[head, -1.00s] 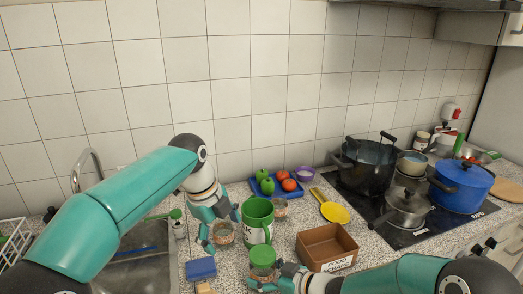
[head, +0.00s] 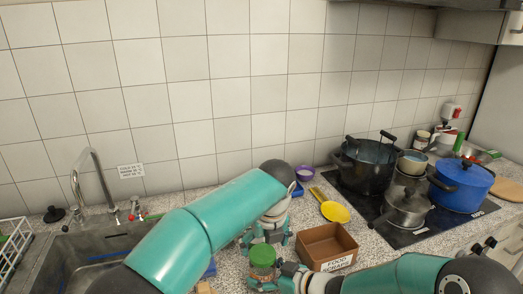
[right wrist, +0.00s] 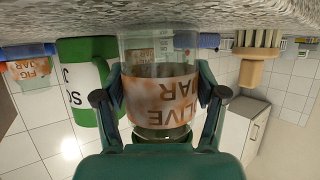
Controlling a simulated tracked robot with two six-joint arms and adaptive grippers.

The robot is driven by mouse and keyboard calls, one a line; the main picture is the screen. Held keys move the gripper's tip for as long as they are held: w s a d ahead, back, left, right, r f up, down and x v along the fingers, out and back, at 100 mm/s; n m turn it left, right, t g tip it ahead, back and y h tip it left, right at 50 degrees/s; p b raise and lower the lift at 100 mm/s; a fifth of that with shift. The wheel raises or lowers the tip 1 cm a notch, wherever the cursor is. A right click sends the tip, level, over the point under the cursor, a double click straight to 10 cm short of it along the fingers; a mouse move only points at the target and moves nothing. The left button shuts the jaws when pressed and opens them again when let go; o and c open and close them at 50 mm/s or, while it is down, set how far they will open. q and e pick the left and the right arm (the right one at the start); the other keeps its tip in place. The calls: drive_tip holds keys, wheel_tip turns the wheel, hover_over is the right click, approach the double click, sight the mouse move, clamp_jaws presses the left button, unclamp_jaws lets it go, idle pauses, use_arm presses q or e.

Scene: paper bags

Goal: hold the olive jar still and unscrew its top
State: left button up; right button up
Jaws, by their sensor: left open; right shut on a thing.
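The olive jar stands on the counter with its green lid (head: 263,256) on top. In the right wrist view, which is upside down, the clear glass jar (right wrist: 160,88) shows its "OLIVE JAR" label. My right gripper (right wrist: 160,98) is shut on the jar, with one finger on each side of the label. In the head view my right gripper (head: 266,284) comes from the front right. My left gripper (head: 265,240) points down, open, just above and behind the lid. Whether its fingers touch the lid I cannot tell.
A brown food scraps box (head: 318,243) stands close right of the jar. A green mug (right wrist: 85,85), a fig jar (right wrist: 30,72) and a brush (right wrist: 255,60) are nearby. A yellow ladle (head: 336,211) lies behind the box. Pots stand on the stove at right; the sink is at left.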

sight(263, 254)
use_arm(q)
drive_tip(key=shift+x, duration=2.05)
